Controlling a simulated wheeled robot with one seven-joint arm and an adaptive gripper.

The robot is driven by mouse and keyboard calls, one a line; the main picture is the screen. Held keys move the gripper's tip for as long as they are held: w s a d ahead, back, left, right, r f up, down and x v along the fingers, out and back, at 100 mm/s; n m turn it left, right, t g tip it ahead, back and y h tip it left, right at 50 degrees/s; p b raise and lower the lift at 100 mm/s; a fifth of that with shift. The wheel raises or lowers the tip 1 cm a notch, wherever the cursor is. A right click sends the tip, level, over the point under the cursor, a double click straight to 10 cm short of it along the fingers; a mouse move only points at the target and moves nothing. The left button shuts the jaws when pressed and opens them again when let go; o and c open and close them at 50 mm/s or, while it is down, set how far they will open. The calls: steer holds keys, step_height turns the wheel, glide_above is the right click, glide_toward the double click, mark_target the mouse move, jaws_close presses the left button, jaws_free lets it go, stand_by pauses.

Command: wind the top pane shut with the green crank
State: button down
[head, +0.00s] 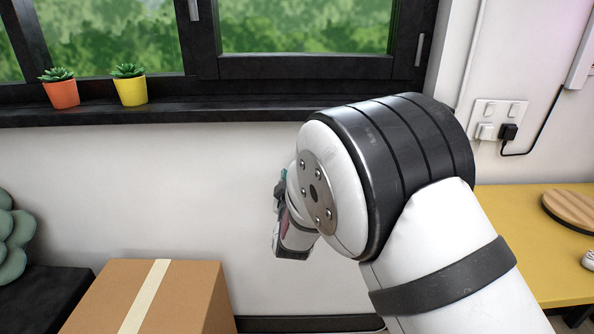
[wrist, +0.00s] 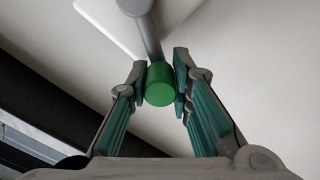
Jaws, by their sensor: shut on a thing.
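In the wrist view the green crank knob (wrist: 159,88) sits between the fingertips of my gripper (wrist: 161,82), which is shut on it. A grey crank arm (wrist: 152,36) runs up from the knob to a grey hub at the top edge, in front of a white plate (wrist: 104,22) on the wall. In the head view my gripper (head: 284,215) is partly hidden behind my arm, close to the white wall below the window, and the crank is hidden. The window (head: 305,66) shows only its lower part; the top pane is out of view.
An orange pot (head: 62,94) and a yellow pot (head: 132,91) with succulents stand on the dark sill (head: 200,110). A taped cardboard box (head: 190,290) is at lower left. A yellow table (head: 525,225) with a round wooden board (head: 572,210) is at right.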

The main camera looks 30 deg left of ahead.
steer(key=shift+s+a+f+n+p, duration=0.1)
steer(key=shift+f+n+p, duration=0.1)
steer(key=shift+f+n, duration=0.9)
steer(key=shift+s+a+f+n+p, duration=0.15)
steer(key=shift+f+n, duration=0.35)
steer(key=shift+n, duration=1.2)
steer(key=shift+w+a+f+n+p, duration=0.1)
steer(key=shift+f+n+p, duration=0.15)
steer(key=shift+f+n, duration=0.85)
steer(key=shift+r+n, duration=0.3)
steer(key=shift+n, duration=0.1)
steer(key=c, duration=1.4)
jaws_free()
steer(key=shift+d, duration=0.1)
steer(key=v, duration=1.2)
steer(key=shift+f, duration=0.1)
